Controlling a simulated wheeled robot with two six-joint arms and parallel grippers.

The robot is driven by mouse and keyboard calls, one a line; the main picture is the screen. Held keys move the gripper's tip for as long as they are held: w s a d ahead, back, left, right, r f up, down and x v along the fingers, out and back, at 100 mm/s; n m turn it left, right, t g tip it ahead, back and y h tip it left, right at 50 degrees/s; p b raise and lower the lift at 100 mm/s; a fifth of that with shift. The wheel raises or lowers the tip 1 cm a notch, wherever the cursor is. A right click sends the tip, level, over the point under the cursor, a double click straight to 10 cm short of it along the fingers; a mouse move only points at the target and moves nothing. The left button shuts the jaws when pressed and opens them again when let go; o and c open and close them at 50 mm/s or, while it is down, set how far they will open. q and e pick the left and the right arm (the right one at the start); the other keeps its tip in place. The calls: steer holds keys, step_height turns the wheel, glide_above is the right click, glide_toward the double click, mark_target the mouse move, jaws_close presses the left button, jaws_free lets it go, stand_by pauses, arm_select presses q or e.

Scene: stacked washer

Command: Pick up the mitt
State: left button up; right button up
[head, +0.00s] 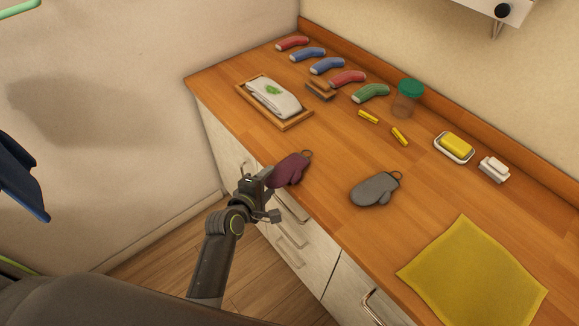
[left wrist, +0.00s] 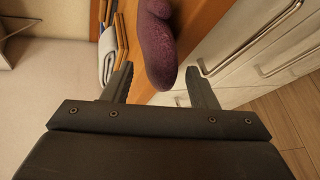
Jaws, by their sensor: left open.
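A maroon mitt (head: 291,169) lies on the wooden counter near its front edge, its rounded end toward my gripper. A grey mitt (head: 375,189) lies apart from it to the right. My left gripper (head: 268,193) is open at the counter's front edge, just short of the maroon mitt. In the left wrist view, the rounded end of the maroon mitt (left wrist: 161,50) reaches to between the open fingers (left wrist: 160,72), with a gap on both sides. I see no contact. My right gripper is not in view.
The counter (head: 330,240) stands above drawers with handles (head: 291,206). A wooden tray (head: 295,123) with a folded white cloth (head: 273,97) lies behind the maroon mitt.

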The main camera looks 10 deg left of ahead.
arm_select(q)
steer(key=c, duration=1)
steer(key=shift+c, duration=0.4)
step_height(320, 180, up, 10)
